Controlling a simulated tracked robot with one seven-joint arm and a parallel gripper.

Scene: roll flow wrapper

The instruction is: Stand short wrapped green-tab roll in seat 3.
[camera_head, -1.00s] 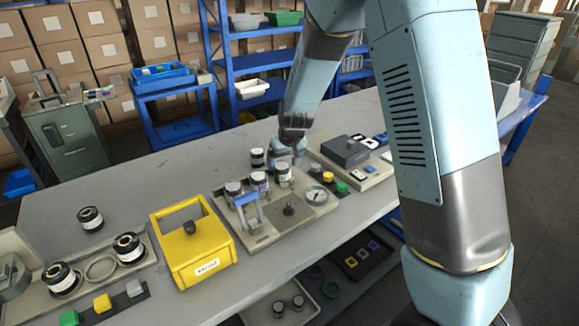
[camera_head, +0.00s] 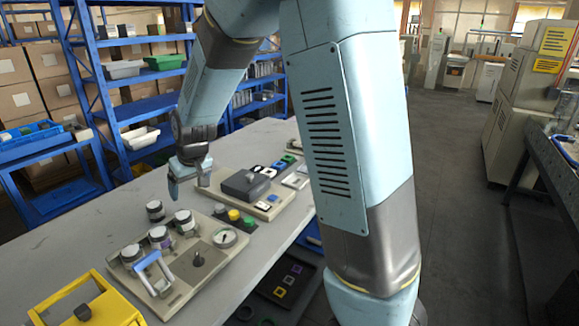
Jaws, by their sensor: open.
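Three short dark rolls with pale tops stand upright in a row on a beige fixture (camera_head: 205,285): a left roll (camera_head: 131,256), a middle roll with a purplish mark (camera_head: 160,238) and a right roll (camera_head: 185,222). Another roll (camera_head: 155,210) stands on the grey bench behind the row. I cannot make out a green tab or seat numbers at this size. My gripper (camera_head: 188,184) is open and empty, above and behind the right roll, clear of all the rolls. The seats under the rolls are hidden.
A blue-handled clamp (camera_head: 152,270) and a gauge (camera_head: 224,237) are on the fixture. A grey box (camera_head: 245,187) on a beige base stands right of my gripper. A yellow box (camera_head: 85,305) is at the lower left. Yellow and green buttons (camera_head: 234,215) lie between.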

